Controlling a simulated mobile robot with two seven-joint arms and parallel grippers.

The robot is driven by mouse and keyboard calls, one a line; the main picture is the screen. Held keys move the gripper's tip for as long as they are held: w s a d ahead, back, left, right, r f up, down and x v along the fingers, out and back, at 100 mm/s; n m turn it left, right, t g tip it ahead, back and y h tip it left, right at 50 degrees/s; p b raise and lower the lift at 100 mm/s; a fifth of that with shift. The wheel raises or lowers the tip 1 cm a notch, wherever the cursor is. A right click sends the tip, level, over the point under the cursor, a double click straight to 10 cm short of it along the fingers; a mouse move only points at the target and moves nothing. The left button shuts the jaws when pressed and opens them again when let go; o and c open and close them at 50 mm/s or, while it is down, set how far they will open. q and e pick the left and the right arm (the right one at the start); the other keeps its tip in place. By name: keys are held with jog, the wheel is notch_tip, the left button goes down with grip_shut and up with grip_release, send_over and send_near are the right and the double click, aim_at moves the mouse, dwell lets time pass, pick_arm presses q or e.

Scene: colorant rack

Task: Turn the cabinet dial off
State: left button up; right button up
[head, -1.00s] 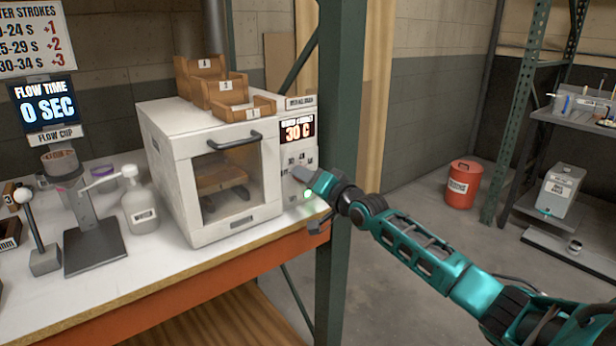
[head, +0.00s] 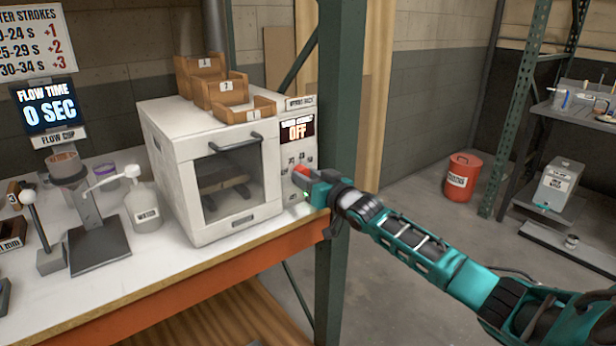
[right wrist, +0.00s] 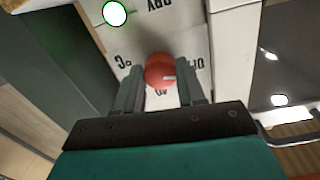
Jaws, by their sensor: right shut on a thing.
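The white cabinet (head: 190,215) stands on the bench, with its door shut. A white mark shows on the dial's face. Part of the panel lettering is hidden. My left gripper is not in view.
A green post (head: 339,130) stands close to the right of the cabinet, near my right arm. Wooden bins (head: 222,92) sit on top of the cabinet. A white bottle (head: 142,210) and the flow cup stand (head: 100,245) are to its left.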

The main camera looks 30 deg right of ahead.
dwell(0.5)
jog(key=o, duration=1.1)
jog(key=shift+c, duration=0.2)
jog(key=s+p, duration=0.1)
jog(key=s, duration=1.2)
jog(key=shift+d+r, duration=0.15)
jog(key=shift+d, duration=0.2)
jog(key=s+a+f+n+g+y, duration=0.1)
jog(key=s+a+f+n+g, duration=0.2)
jog(key=s+a+f, duration=1.7)
notch_tip(320, 180, down, 4)
jog(key=a+g, duration=0.2)
jog(key=g, duration=0.2)
jog(key=shift+s+a, duration=0.2)
jog(key=shift+a, duration=0.2)
